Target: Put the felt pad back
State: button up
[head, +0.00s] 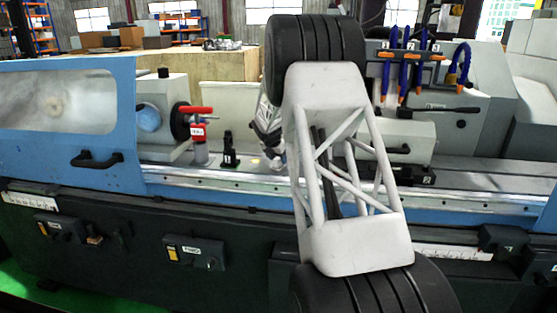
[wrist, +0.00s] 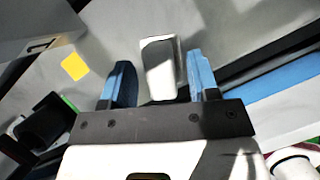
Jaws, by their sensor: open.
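My gripper (wrist: 160,72) is open, with its two blue fingers on either side of a small white block with a grey face (wrist: 158,70). Narrow gaps show between the block and both fingers. This block may be the felt pad, but I cannot tell for sure. A flat yellow square (wrist: 75,66) lies on the grey surface to the left of the fingers in the wrist view. In the head view my arm hides most of my gripper and the block.
A bottle with a red top (head: 200,140) and a small black fixture (head: 230,155) stand on the bed to the left. A blue door with a window (head: 70,110) is at the far left. Blue hoses with orange ends (head: 412,60) stand at the right.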

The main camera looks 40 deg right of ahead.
jog(key=v, duration=1.1)
jog(key=shift+a+r, duration=0.1)
dwell(0.4)
jog(key=shift+s, duration=0.1)
jog(key=s+a+r+m+y, duration=0.1)
jog(key=s+a+r+m, duration=0.25)
jog(key=s+a, duration=0.4)
jog(key=s+a+r+m, duration=0.35)
jog(key=s+a, duration=0.25)
jog(key=a, duration=0.3)
jog(key=s+a+r+m+y, duration=0.15)
jog(key=s+a+m, duration=0.25)
jog(key=s+a, duration=0.4)
jog(key=s+a+f+m, duration=0.2)
jog(key=s+a+m, duration=0.2)
jog(key=s, duration=0.6)
jog(key=s+a+f+m+y, duration=0.1)
jog(key=s+a+f+m, duration=0.1)
jog(key=s+a+m, duration=0.2)
jog(key=s+a+f+m+y, duration=0.1)
jog(key=s+a+f+m, duration=0.1)
jog(key=s+a, duration=0.7)
jog(key=s+m, duration=0.1)
jog(key=s, duration=0.6)
jog(key=shift+a+m+t, duration=0.2)
jog(key=shift+m+t, duration=0.2)
